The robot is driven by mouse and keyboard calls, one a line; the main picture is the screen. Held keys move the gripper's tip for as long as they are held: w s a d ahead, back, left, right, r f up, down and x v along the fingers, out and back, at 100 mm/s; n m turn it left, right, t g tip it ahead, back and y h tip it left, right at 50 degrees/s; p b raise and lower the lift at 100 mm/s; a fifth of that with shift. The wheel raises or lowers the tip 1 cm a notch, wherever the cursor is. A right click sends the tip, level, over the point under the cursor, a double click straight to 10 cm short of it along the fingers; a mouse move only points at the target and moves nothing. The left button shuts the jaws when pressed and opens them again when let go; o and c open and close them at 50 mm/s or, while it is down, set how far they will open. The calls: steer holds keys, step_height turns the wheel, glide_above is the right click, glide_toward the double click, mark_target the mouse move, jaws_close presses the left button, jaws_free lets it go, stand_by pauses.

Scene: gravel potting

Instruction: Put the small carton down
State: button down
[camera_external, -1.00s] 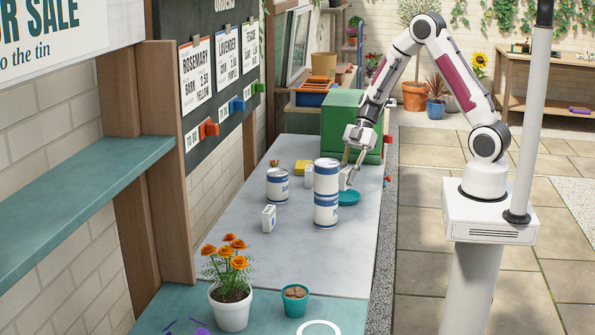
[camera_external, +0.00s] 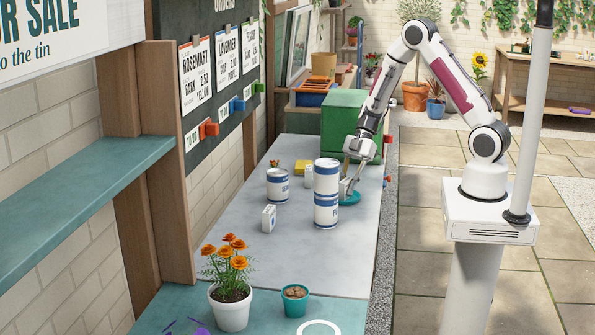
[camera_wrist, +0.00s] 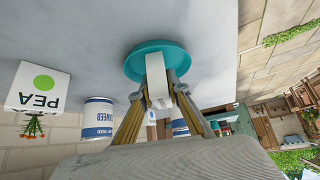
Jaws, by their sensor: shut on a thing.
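My gripper (camera_external: 350,178) is low over the teal saucer (camera_external: 349,199), beside the stacked tins. In the wrist view, my gripper (camera_wrist: 158,92) is shut on a small white carton (camera_wrist: 156,82), with a finger on each side. The carton's end overlaps the teal saucer (camera_wrist: 136,65) in that view. I cannot tell whether the carton touches the saucer or hangs just above it. In the external view the carton (camera_external: 343,188) is partly hidden by the tins and fingers.
Two stacked blue-and-white tins (camera_external: 326,195) stand close left of my gripper. Another tin (camera_external: 277,186) and a small carton (camera_external: 269,218) stand further left. A white PEA carton (camera_wrist: 38,88) shows in the wrist view. A green box (camera_external: 343,120) stands behind.

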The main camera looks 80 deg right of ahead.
mark_target(349, 178)
steer(key=shift+f, duration=0.15)
steer(key=c, duration=1.9)
jaws_free()
steer(key=shift+r, duration=0.2)
steer(key=shift+s+d+r, duration=0.1)
steer(key=shift+d+r, duration=0.25)
steer(key=shift+r, duration=0.15)
steer(key=shift+v, duration=3.1)
